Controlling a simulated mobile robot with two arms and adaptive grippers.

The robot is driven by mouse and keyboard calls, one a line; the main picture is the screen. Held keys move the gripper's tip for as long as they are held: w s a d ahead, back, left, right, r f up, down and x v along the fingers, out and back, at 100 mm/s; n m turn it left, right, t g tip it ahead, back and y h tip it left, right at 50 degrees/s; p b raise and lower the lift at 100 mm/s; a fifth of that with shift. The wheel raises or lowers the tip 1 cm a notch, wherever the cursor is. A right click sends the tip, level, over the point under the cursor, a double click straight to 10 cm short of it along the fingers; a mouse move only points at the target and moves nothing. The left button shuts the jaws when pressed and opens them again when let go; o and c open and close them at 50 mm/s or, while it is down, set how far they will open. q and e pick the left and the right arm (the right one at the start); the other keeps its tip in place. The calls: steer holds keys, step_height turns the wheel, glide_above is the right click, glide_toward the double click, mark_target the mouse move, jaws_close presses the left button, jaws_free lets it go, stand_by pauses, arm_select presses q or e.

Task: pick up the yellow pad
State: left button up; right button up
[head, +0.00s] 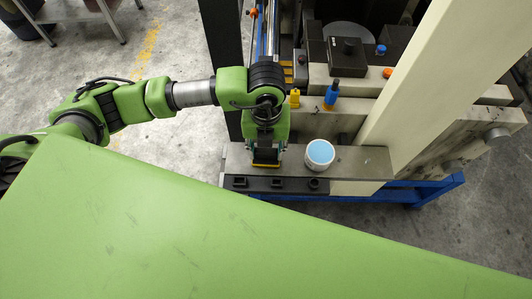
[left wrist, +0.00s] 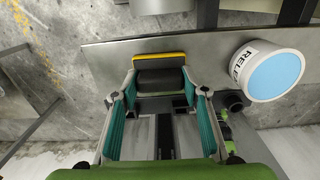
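The yellow pad (head: 266,165) is a block with a dark body and a yellow strip along one edge. It sits on the grey ledge of the press, partly hidden under my left gripper (head: 266,150). In the left wrist view the pad's yellow strip (left wrist: 160,57) shows beyond the fingertips, with its dark body between them. My left gripper (left wrist: 160,85) is open, one teal-lined finger on each side of the dark body. Whether the fingertips touch it I cannot tell. My right gripper is not in view.
A white tub with light blue contents (head: 319,155) stands close right of the pad on the ledge. A black rail with holes (head: 260,184) runs along the ledge's front. Yellow (head: 294,98) and blue (head: 331,95) bottles stand behind. A pale press column (head: 425,80) rises at right.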

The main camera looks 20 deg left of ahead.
mark_target(266, 150)
arm_select(q)
step_height(266, 150, up, 9)
steer(key=shift+f+b, duration=0.1)
steer(key=shift+b, duration=1.05)
steer(key=shift+r, duration=0.65)
steer(key=o, duration=0.4)
steer(key=c, duration=0.5)
steer(key=shift+o, duration=0.2)
